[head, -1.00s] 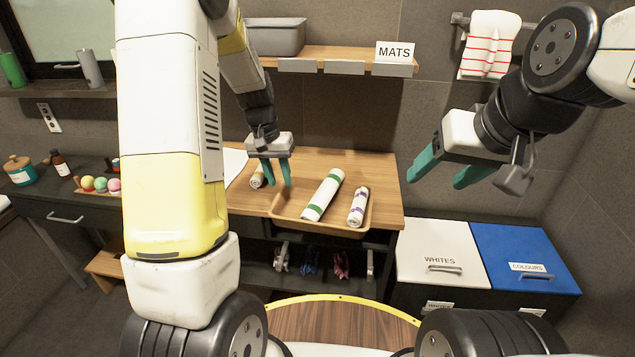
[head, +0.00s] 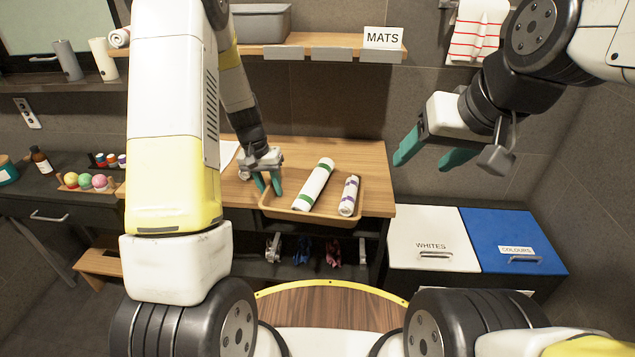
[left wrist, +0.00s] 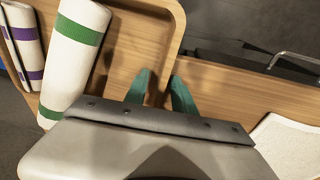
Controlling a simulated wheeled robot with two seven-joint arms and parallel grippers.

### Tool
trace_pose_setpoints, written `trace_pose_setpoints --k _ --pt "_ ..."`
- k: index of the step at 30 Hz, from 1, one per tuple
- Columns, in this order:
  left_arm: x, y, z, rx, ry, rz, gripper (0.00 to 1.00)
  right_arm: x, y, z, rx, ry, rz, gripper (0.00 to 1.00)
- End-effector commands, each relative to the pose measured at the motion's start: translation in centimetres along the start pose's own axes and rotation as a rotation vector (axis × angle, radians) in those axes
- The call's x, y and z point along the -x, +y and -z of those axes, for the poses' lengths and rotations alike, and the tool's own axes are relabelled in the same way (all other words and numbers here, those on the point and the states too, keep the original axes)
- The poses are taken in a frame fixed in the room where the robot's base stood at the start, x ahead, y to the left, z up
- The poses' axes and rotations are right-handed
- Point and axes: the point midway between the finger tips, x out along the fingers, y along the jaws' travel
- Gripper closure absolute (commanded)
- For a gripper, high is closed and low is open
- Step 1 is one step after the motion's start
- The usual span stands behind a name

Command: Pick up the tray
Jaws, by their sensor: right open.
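The tray (head: 322,219) is a shallow tan wooden tray on the wooden table, and part of its rim (left wrist: 172,45) shows in the left wrist view. A white roll with green bands (head: 314,187) and a smaller white roll with purple bands (head: 348,196) lie in it. My left gripper (head: 269,190) is open at the tray's left end; in the left wrist view its teal fingers (left wrist: 159,77) are apart, one on each side of the rim. Whether they touch it cannot be told. My right gripper (head: 424,156) is open and empty, above and right of the tray.
A shelf (head: 320,51) with a grey bin and MATS sign is above the table. White (head: 432,222) and blue (head: 510,228) laundry lids stand at the right. A small rack of coloured balls (head: 86,183) sits on the dark counter at left.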

Motion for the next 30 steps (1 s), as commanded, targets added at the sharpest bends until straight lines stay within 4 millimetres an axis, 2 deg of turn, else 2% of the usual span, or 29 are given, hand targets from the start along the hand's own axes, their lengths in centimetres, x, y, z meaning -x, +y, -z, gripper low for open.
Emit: trace_pose_setpoints --k 1,5,30 --pt "0.01 0.01 0.0 0.0 0.0 0.0 0.75 0.0 0.0 0.0 0.0 0.0 0.0 0.38" --pt "0.02 0.01 0.0 0.0 0.0 0.0 1.0 0.0 0.0 0.0 0.0 0.0 0.0 0.38" --pt "0.04 0.0 0.0 0.001 0.0 0.0 1.0 0.0 0.0 0.0 0.0 0.0 0.0 0.38"
